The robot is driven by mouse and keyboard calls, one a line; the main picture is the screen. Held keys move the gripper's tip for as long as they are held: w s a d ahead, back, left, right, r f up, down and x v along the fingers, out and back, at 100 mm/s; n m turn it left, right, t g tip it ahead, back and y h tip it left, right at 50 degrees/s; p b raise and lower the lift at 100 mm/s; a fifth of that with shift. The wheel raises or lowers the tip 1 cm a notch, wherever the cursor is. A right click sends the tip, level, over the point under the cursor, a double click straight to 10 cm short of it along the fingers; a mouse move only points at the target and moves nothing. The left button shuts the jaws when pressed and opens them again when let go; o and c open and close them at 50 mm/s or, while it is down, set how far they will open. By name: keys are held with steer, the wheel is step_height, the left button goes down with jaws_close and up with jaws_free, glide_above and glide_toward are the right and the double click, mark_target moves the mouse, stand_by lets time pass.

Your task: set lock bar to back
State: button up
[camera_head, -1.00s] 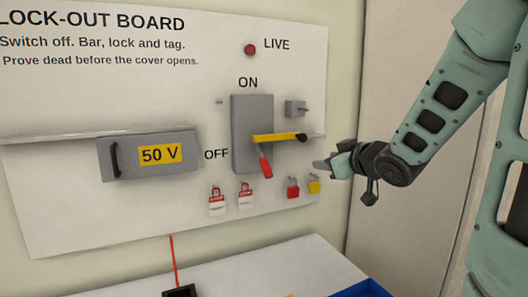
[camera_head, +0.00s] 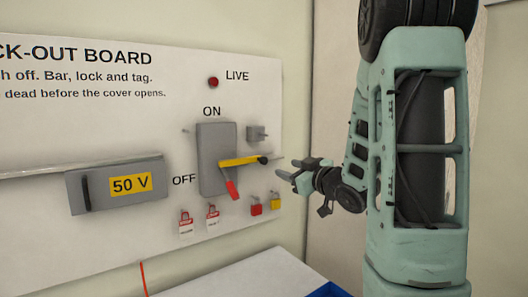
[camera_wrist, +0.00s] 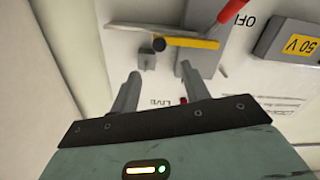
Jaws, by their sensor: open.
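The lock bar (camera_head: 244,161) is a yellow bar with a dark knob at its right end. It lies roughly level across the lower front of the grey switch box (camera_head: 213,140). A red handle (camera_head: 231,189) hangs down below it, toward the OFF side. My gripper (camera_head: 287,170) is open and empty, just right of the knob and apart from it. In the wrist view the yellow lock bar (camera_wrist: 187,42) lies beyond the two spread fingers of my gripper (camera_wrist: 157,75), with the dark knob at its left end.
A small grey block (camera_head: 256,132) is fixed right of the switch box. The 50 V cover (camera_head: 117,184) is at left. The red LIVE lamp (camera_head: 213,81) is above. A table (camera_head: 240,277) stands below.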

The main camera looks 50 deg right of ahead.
mark_target(265, 161)
steer(key=p+x, duration=0.7)
steer(key=x, duration=0.5)
steer(key=shift+w+d+f, duration=0.1)
steer(key=shift+w+d, duration=0.05)
steer(key=shift+w, duration=0.15)
